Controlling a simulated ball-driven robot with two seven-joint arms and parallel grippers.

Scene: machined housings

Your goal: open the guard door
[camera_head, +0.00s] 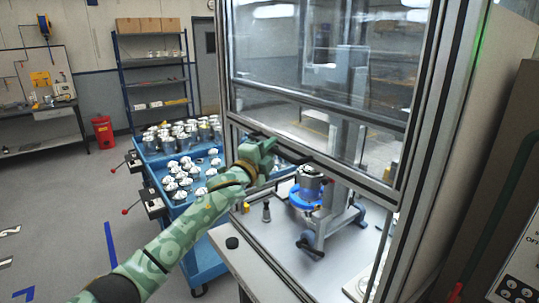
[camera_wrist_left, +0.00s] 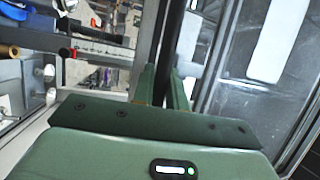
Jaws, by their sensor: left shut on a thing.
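The guard door (camera_head: 320,113) is a clear panel in a grey metal frame on the front of the machine enclosure. Its lower edge stands above the machine table, with an open gap below it. A dark bar handle (camera_head: 292,154) runs along this lower edge. My left gripper (camera_head: 270,146) is at the handle's left part. In the left wrist view, its two green fingers (camera_wrist_left: 162,88) are shut around the black handle bar (camera_wrist_left: 172,50). The door panel also shows in the left wrist view (camera_wrist_left: 228,85). My right gripper is in neither view.
Inside, a fixture (camera_head: 325,215) holds a housing with a blue ring (camera_head: 305,199). A blue cart (camera_head: 205,258) with several housings stands left of the enclosure. A black round knob (camera_head: 232,242) sits on the front ledge. Floor at the left is mostly clear.

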